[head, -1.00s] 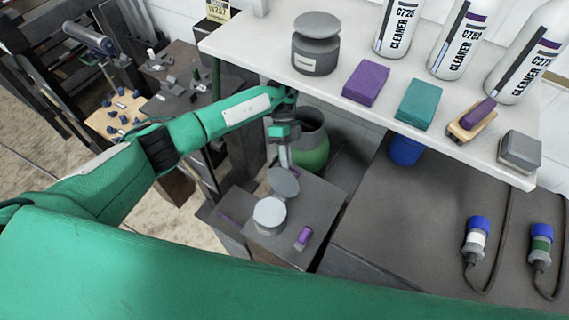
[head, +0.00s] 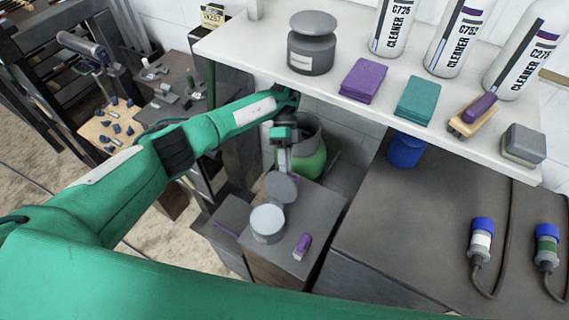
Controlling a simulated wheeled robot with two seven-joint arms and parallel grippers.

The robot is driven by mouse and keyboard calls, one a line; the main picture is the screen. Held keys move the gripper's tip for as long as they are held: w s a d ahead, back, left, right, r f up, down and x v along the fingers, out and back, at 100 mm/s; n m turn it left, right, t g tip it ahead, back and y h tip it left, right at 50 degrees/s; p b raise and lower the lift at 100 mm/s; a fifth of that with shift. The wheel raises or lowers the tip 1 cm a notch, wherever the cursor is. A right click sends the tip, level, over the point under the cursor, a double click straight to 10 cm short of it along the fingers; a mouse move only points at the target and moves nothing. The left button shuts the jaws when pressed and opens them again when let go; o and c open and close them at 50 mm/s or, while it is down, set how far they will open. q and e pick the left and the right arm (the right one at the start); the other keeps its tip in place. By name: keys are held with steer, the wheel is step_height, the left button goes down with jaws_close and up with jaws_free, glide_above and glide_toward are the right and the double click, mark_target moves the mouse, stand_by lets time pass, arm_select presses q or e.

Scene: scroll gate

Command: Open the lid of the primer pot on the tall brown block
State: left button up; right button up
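The primer pot (head: 268,226) is a small round grey pot with a pale top, standing on the tall brown block (head: 318,208). A grey disc, its lid (head: 281,187), stands tilted up at the pot's far edge, so the pot looks open. My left gripper (head: 283,168) reaches down from above, just behind the lid's upper edge. Its fingertips are close to the lid or touching it; I cannot tell which. The fingers are small and partly hidden, so their opening is unclear. My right gripper is not in view.
A purple item (head: 302,246) lies on the block right of the pot. A white shelf (head: 420,140) overhangs behind, holding a larger grey pot (head: 311,50), cleaner bottles (head: 457,40) and sponges. A green container (head: 312,160) stands behind the gripper. A dark bench (head: 400,235) lies right.

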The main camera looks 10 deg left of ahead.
arm_select(q)
steer(key=o, duration=0.3)
steer(key=shift+a+f, duration=0.25)
steer(key=shift+f, duration=0.45)
steer(key=shift+w+r, duration=0.15)
steer(key=shift+w, duration=0.05)
steer(key=shift+r, duration=0.1)
steer(key=shift+d+b+v, duration=0.15)
steer(key=shift+b+v, duration=0.4)
steer(key=shift+v, duration=1.3)
steer(key=shift+d+b+v, duration=0.1)
steer(key=shift+b+v, duration=0.4)
steer(key=shift+v, duration=1.35)
